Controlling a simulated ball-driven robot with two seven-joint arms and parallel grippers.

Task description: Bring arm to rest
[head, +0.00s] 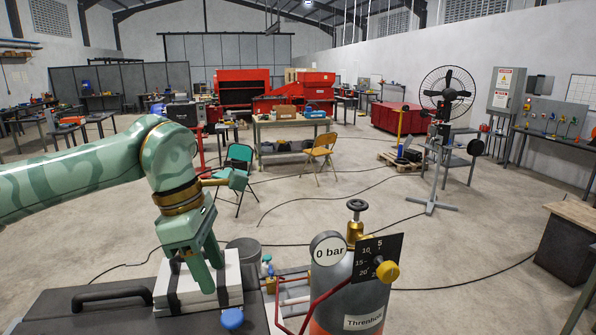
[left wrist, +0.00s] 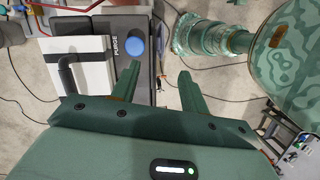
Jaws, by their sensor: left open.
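My left gripper (head: 208,278) is open, with its green fingers pointing down. It hangs above a dark panel (head: 60,312), in front of a pale block with black straps (head: 232,272). In the left wrist view, the open fingers (left wrist: 157,72) show a gap between them with nothing held. A blue round button (head: 232,318) sits close to the fingertips in the head view. In the left wrist view the button (left wrist: 134,36) lies beside the word PURGE, just beyond the left finger; I cannot tell the exact gap. My right gripper is not in view.
A grey cylinder (head: 345,290) with a brass valve, a 0 bar gauge (head: 328,248) and a yellow knob (head: 385,272) stands right of the gripper. A black handle (head: 112,294) lies on the panel's left. Chairs, a workbench and a fan (head: 447,90) stand farther back.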

